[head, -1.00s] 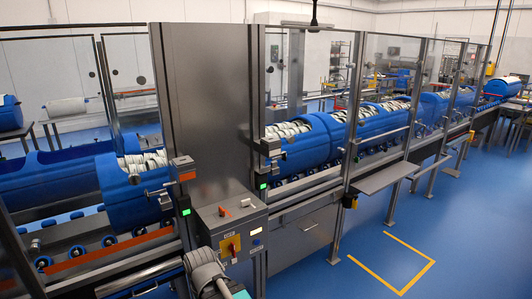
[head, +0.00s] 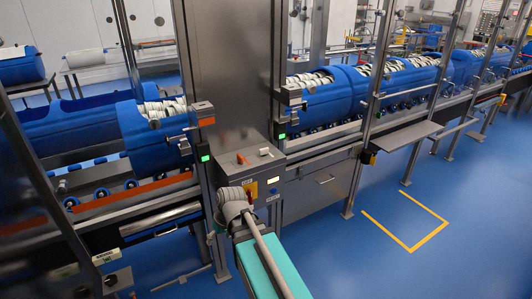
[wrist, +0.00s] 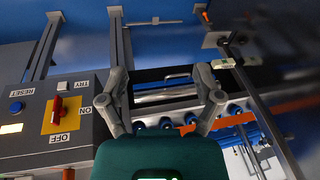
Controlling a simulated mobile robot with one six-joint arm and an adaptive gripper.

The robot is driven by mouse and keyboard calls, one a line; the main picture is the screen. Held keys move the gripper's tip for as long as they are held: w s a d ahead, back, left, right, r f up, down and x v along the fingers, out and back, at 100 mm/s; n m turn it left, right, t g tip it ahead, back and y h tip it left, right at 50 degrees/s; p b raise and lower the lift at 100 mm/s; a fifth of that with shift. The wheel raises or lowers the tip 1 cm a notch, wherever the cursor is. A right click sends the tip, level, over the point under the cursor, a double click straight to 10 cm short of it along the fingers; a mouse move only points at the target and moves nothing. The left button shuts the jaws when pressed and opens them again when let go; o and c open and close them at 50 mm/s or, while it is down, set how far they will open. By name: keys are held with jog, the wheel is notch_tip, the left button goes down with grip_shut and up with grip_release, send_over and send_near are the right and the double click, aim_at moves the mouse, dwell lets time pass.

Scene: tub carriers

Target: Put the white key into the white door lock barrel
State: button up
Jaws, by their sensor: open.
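A small white piece (head: 264,151), which looks like the white key, lies on top of the grey control box (head: 300,187). A red-orange piece (head: 241,159) lies to its left. A grey lock unit (head: 291,95) sits on the door post right of the wide steel panel; its barrel is too small to make out. Another lock unit (head: 203,110) with an orange mark is on the left post. My gripper (wrist: 162,84) is open and empty in the wrist view, beside the control box front.
The control box front carries a red switch on a yellow plate (wrist: 59,113) and a blue button (wrist: 16,107). Glazed guard doors and posts line the conveyor with blue tubs (head: 322,95). A grey shelf (head: 408,136) juts out at right. Blue floor is open in front.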

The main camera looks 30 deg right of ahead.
jog(key=w+d+t+y+b, duration=0.1)
jog(key=w, duration=0.2)
jog(key=w+d+n+t+y+b, duration=0.1)
jog(key=w+d+t, duration=0.1)
jog(key=w, duration=0.2)
jog(key=w+d+t+y+b, duration=0.1)
jog(key=w+b, duration=0.1)
jog(key=w, duration=0.1)
jog(key=shift+w+d+n+t, duration=0.15)
jog(key=shift+d+n+t, duration=0.15)
jog(key=shift+t, duration=0.1)
jog(key=m+t+h+b, duration=0.4)
jog(key=t+h+b, duration=0.3)
jog(key=t, duration=0.4)
send_near(264, 150)
jog(key=s, duration=0.3)
jog(key=shift+s+d+y+b, duration=0.1)
jog(key=shift+d+y+b, duration=0.2)
jog(key=shift+y+b, duration=0.1)
jog(key=shift+w+d, duration=0.1)
jog(key=shift+w, duration=4.2)
